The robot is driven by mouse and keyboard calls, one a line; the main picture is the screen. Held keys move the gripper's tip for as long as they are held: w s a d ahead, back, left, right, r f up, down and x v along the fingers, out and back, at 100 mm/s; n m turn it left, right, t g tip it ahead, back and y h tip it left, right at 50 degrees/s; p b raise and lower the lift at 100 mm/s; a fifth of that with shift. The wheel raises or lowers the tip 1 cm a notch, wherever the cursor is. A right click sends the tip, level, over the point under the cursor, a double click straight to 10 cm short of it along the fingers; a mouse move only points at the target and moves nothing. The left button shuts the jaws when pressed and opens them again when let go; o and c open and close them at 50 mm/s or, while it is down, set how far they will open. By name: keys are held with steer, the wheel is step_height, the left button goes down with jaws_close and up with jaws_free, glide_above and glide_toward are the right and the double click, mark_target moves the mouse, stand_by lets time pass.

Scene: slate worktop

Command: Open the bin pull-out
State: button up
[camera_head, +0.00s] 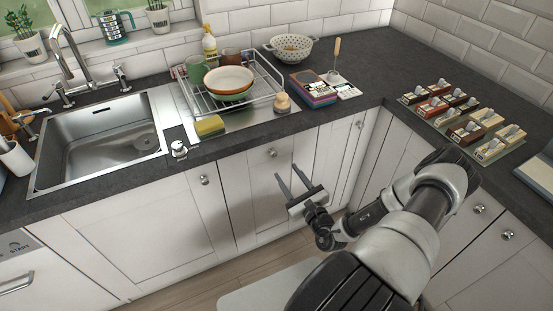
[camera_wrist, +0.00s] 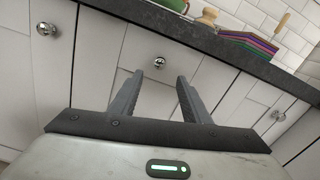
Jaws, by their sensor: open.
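White cabinet fronts run below the slate worktop, and none carries a label marking the bin pull-out. The front (camera_head: 259,190) before my gripper has a round metal knob (camera_head: 272,153) centred near its top edge. It is closed, flush with its neighbours. My gripper (camera_head: 288,172) is open and empty, a little below and right of this knob in the head view. In the wrist view, the knob (camera_wrist: 160,62) shows between and just beyond the fingertips (camera_wrist: 160,82), apart from them. The front's lower part is hidden behind my gripper in the wrist view.
Neighbouring doors have knobs at left (camera_head: 205,180) and right (camera_head: 360,125). The worktop edge (camera_wrist: 215,45) overhangs above the knob. A sink (camera_head: 100,145), dish rack (camera_head: 232,95), sponge (camera_head: 210,126) and books (camera_head: 313,90) are above. The wooden floor (camera_head: 210,284) before the fronts looks clear.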

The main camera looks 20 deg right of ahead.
mark_target(275, 156)
steer(key=w, duration=0.9)
steer(key=shift+a, duration=0.15)
jaws_close()
